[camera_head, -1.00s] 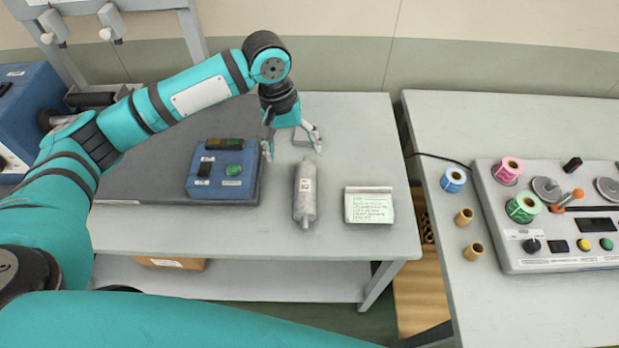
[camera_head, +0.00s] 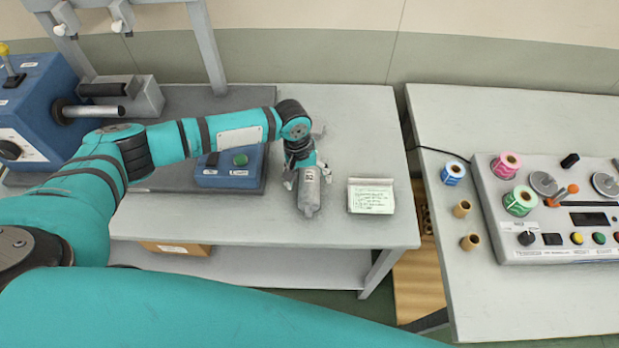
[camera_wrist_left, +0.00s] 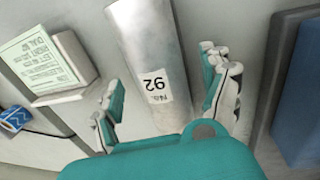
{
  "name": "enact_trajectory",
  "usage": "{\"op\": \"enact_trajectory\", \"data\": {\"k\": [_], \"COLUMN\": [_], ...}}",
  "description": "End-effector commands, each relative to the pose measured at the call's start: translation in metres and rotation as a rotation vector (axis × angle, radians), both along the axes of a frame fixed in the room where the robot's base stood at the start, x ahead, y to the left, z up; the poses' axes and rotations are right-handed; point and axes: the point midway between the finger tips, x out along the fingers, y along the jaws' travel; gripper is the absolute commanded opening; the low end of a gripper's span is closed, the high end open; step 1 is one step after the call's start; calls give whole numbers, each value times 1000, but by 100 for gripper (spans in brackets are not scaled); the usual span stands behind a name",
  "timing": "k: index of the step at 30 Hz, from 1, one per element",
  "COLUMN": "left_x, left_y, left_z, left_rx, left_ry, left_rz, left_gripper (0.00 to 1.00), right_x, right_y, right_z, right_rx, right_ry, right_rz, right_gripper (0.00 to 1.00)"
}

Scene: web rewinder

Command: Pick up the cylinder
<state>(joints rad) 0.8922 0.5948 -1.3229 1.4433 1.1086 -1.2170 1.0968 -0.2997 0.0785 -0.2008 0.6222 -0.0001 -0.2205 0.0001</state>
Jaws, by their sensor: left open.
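The grey metal cylinder (camera_head: 309,191) lies on the left table, with its upper end hidden behind my left gripper in the head view. In the left wrist view the cylinder (camera_wrist_left: 150,45) carries a white label reading 92. My left gripper (camera_head: 306,180) is open over the cylinder. In the left wrist view its fingers (camera_wrist_left: 165,100) stand on either side of the cylinder, with a gap showing on both sides. I cannot tell how far above the table the fingertips are. My right gripper is not in view.
A blue control box (camera_head: 228,178) is left of the cylinder. A notepad on a stand (camera_head: 371,197) is to its right. The right table (camera_head: 440,125) holds label rolls and a control panel (camera_head: 560,250). A gap separates the tables.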

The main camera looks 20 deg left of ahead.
Motion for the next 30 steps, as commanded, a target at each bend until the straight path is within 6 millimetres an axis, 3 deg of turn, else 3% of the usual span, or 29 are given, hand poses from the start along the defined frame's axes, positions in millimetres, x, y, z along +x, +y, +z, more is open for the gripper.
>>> {"op": "enact_trajectory", "data": {"k": [3,10,27,30], "left_x": [0,0,0,1], "left_y": [-1,-1,-1,-2], "left_z": [-8,-9,-8,-7], "left_rx": [1,0,0,-2], "left_ry": [0,0,0,-3], "left_rz": [-1,-1,0,0], "left_gripper": [80,78,3,0], "right_x": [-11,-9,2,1], "right_y": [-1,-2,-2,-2], "right_z": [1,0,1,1], "right_rx": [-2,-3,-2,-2], "right_ry": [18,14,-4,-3], "right_rz": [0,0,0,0], "right_gripper": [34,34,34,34]}}
